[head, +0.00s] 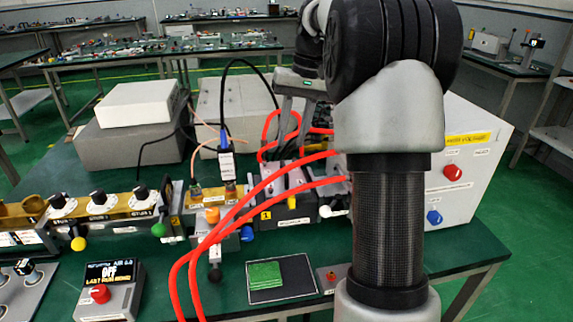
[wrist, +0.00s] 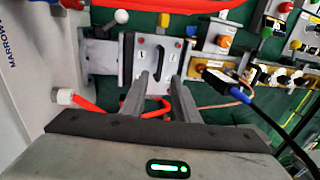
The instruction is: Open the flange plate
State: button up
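A light grey plate (wrist: 140,52) with a black handle (wrist: 159,64) and two small red dots is in the upper middle of the wrist view; it appears to be the flange plate. It sits upright in line with the bench-top parts. My gripper (wrist: 164,75) is open, its two grey fingers apart and pointing toward the plate, roughly either side of the handle in the picture. I see nothing between the fingers; contact with the plate cannot be told. In the head view my arm hides part of this area.
Red hoses (head: 236,214) loop over the front of the apparatus and also run near my fingers (wrist: 95,106). A white cabinet (head: 455,205) stands at the right. A control box (head: 108,290) reads OFF.

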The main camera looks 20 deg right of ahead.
aim_at(285, 167)
jog(key=f, duration=0.3)
jog(key=a+f+b, duration=0.1)
jog(key=f, duration=0.2)
jog(key=shift+w+a+f+b, duration=0.15)
jog(key=shift+f+b, duration=0.15)
jog(key=shift+f, duration=0.05)
grip_shut()
